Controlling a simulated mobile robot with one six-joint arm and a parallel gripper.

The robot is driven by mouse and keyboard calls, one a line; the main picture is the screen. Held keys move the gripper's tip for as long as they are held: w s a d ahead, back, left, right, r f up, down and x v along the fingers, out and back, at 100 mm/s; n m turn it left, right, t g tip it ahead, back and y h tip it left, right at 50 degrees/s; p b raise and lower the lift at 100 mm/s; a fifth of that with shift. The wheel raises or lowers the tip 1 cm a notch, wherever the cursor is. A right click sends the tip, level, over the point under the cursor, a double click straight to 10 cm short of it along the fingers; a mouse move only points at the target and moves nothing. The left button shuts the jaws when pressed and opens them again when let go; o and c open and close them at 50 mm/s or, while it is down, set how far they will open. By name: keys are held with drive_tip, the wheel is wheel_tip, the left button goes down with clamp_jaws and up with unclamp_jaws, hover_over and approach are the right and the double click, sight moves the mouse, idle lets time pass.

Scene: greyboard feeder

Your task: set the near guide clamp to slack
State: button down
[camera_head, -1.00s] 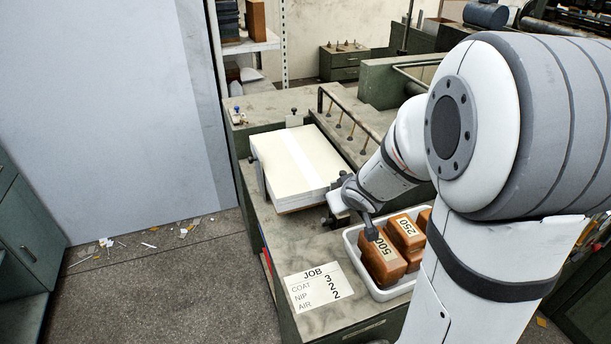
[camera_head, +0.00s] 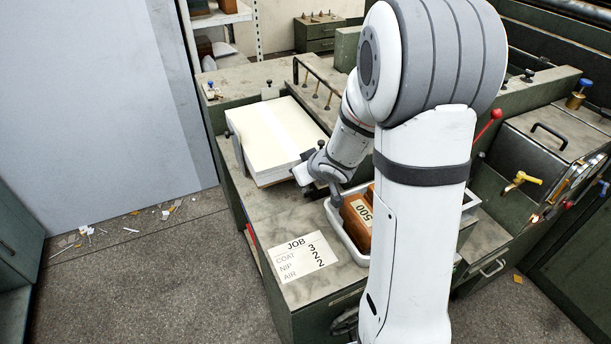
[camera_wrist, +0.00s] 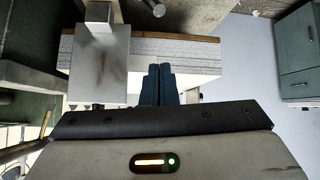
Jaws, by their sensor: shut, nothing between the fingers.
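My gripper (camera_wrist: 160,72) is shut and empty in the wrist view. Its two dark fingers lie together in front of the layered edge of the paper stack (camera_wrist: 195,50). A grey plate (camera_wrist: 100,62) with a pale block on top stands just left of the fingers; it may be part of the near guide, but I cannot tell. In the head view my gripper (camera_head: 303,173) is at the near right corner of the white stack (camera_head: 270,135), its fingertips not clear. A small dark knob (camera_head: 320,145) shows beside it. The near clamp's setting cannot be read.
A white tray (camera_head: 334,217) with brown weights (camera_head: 357,222) sits right under my arm. A job card (camera_head: 303,256) lies on the near worktop. A red-knobbed lever (camera_head: 495,114) and brass tap (camera_head: 522,181) are at the right.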

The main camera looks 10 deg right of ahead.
drive_tip(key=f, duration=0.2)
drive_tip(key=w+f+b, duration=0.1)
drive_tip(key=f+b, duration=0.1)
drive_tip(key=f, duration=0.1)
drive_tip(key=shift+w+f, duration=0.25)
drive_tip(key=shift+f, duration=0.1)
drive_tip(key=shift+s+d+f, duration=0.1)
drive_tip(key=shift+s+f, duration=0.05)
drive_tip(key=shift+s, duration=0.1)
